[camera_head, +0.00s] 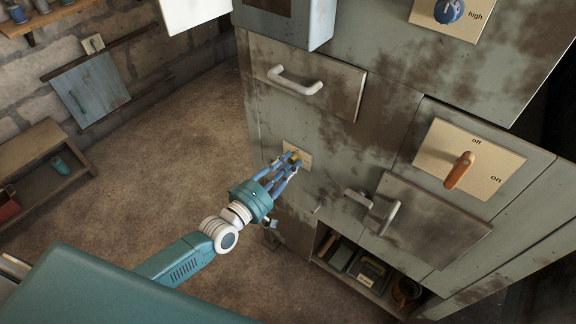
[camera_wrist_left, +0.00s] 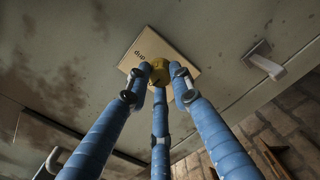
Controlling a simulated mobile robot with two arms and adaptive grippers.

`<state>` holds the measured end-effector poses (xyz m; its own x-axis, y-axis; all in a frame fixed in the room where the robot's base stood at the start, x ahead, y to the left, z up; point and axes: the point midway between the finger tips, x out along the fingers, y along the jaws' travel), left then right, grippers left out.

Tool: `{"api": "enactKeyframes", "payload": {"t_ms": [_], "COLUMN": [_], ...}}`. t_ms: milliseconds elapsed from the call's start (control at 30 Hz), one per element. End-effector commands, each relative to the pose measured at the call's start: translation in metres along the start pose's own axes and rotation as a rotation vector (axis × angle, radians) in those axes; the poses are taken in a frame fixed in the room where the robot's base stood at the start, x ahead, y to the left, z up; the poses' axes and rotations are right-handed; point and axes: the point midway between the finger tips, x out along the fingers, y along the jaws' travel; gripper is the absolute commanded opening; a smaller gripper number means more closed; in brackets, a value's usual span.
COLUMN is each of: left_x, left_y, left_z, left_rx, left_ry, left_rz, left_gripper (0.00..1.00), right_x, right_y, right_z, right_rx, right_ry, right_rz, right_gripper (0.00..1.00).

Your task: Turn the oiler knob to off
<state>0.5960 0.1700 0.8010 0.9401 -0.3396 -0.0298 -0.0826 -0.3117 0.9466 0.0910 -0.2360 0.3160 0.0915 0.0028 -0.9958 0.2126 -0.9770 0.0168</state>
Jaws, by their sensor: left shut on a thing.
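The oiler knob is a small yellow knob (camera_head: 295,157) on a cream plate (camera_head: 306,161) low on the front of the grey cabinet. In the left wrist view the yellow knob (camera_wrist_left: 159,71) sits on the plate (camera_wrist_left: 186,68), which has a small label that looks like "drip"; any other lettering is hidden behind my fingers. My left gripper (camera_head: 289,164) has its blue fingers closed around the knob, and they also show around it in the left wrist view (camera_wrist_left: 159,80). The knob's pointing direction cannot be told. My right gripper is not in view.
The cabinet (camera_head: 385,75) also carries an orange off/on lever (camera_head: 459,170), a blue knob (camera_head: 449,11) marked "high", a drawer handle (camera_head: 294,81) and a protruding grey door (camera_head: 430,220). An open shelf (camera_head: 350,278) lies below. The floor (camera_head: 170,140) to the left is clear.

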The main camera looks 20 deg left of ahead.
Motion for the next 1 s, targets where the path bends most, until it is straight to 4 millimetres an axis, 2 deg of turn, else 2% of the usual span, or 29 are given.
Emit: {"api": "enactKeyframes", "payload": {"t_ms": [300,733,767,833,1000], "left_x": [0.0001,0.0000,0.0000,0.0000,0.0000], "left_y": [-0.0002,-0.0001,-0.0001,-0.0002,-0.0002], "left_z": [-0.0011,-0.0012,-0.0012,-0.0011,-0.0007], "left_rx": [-0.075,-0.082,-0.082,-0.081,-0.081], "left_ry": [-0.001,-0.001,-0.001,-0.001,-0.002], "left_rz": [0.001,0.000,0.000,0.000,0.000], "left_gripper": [0.00,0.00,0.28,0.41,0.41], "right_x": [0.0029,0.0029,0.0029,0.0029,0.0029], "right_y": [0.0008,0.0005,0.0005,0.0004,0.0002], "right_z": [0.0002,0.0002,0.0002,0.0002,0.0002], "right_rx": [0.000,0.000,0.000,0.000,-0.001], "right_ry": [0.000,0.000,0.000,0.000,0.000], "right_rz": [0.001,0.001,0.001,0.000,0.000], "right_gripper": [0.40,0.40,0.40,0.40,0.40]}}
